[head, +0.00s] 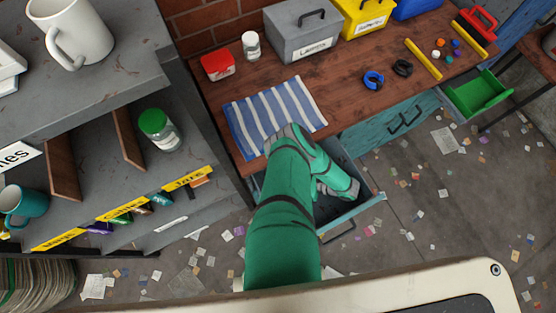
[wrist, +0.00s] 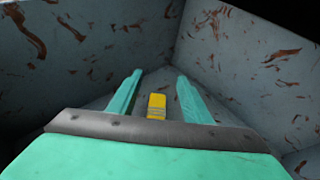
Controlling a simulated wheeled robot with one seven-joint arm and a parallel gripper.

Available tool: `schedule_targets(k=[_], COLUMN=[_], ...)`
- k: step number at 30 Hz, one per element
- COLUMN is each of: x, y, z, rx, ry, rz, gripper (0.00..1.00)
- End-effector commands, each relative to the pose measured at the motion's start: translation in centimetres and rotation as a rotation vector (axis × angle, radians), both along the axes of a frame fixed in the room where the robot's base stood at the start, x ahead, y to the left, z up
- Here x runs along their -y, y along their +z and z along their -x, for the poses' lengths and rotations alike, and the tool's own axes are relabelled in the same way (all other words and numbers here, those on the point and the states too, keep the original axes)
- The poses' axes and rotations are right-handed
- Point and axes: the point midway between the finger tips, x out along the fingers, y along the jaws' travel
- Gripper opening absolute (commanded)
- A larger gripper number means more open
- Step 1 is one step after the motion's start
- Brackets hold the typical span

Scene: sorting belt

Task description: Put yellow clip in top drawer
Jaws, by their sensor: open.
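The yellow clip (wrist: 156,105) shows in the wrist view, low between the two teal fingers of my gripper (wrist: 160,76). The fingers are spread, with a gap visible on both sides of the clip. Grey, rust-marked drawer walls (wrist: 250,55) surround them, and the clip appears to lie on the drawer floor. In the head view my green arm reaches down into an open drawer (head: 352,220) under the wooden desk. My arm hides part of the drawer, and the clip cannot be seen there.
A striped cloth (head: 240,123), a red box (head: 217,66), a jar (head: 251,46) and a grey bin (head: 305,32) stand on the desk (head: 350,95). A closed teal drawer (head: 385,130) is beside the open one. A grey shelf (head: 110,85) stands at left.

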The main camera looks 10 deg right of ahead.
Motion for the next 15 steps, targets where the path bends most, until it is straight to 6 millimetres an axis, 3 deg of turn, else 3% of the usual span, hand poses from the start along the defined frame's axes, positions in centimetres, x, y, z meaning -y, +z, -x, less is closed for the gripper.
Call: schedule_targets(k=[6, 15], x=[2.3, 2.7], y=[0.9, 1.1], z=[1.1, 1.2], rx=[-0.001, 0.0], ry=[-0.007, -0.005], rz=[0.001, 0.0], gripper=[0.45, 0.45])
